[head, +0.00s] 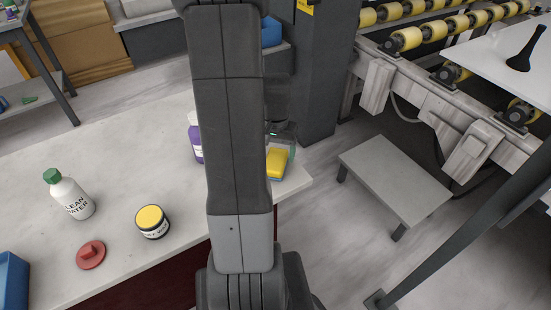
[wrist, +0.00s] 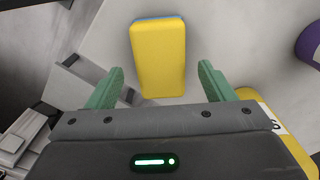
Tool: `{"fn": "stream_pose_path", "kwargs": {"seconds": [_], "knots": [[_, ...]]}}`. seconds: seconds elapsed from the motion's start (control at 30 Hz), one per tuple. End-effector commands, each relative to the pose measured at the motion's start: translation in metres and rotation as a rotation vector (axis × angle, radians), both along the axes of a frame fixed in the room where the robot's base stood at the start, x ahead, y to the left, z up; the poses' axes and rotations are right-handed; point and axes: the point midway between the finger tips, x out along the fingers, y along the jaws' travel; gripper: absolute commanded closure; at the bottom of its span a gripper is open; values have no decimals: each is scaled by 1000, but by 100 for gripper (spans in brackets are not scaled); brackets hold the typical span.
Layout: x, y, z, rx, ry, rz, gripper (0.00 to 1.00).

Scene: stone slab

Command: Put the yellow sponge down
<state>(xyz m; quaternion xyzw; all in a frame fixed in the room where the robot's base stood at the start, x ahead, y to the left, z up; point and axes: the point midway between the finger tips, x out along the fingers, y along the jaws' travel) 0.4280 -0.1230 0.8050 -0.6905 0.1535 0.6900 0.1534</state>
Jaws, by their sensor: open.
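The yellow sponge (wrist: 158,60), with a blue layer along its far end, lies on the pale stone slab (head: 125,135). In the head view the sponge (head: 277,162) is near the slab's right corner, partly hidden by my arm. My gripper (wrist: 161,72) is open in the wrist view, its green fingers on either side of the sponge's near part with a gap at each side. In the head view my gripper (head: 283,138) is mostly hidden behind my arm.
A purple bottle (head: 195,138) stands left of the sponge. A white bottle (head: 70,196), a yellow-lidded jar (head: 151,222) and a red-brown knobbed disc (head: 90,254) are further left. A blue bin (head: 12,280) is at the left edge. A low grey step (head: 394,180) stands right of the slab.

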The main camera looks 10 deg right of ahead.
Motion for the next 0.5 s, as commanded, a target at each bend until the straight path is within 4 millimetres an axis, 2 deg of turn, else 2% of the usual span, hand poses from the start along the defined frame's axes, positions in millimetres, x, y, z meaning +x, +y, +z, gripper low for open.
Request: {"fn": "stream_pose_path", "kwargs": {"seconds": [0.03, 0.2, 0.33, 0.5], "knots": [[1, 0, 14, -1, -6, 0, 24], [1, 0, 49, -1, -5, 0, 24], [0, 0, 67, 0, -2, 0, 24], [0, 0, 77, 0, -1, 0, 24]]}}
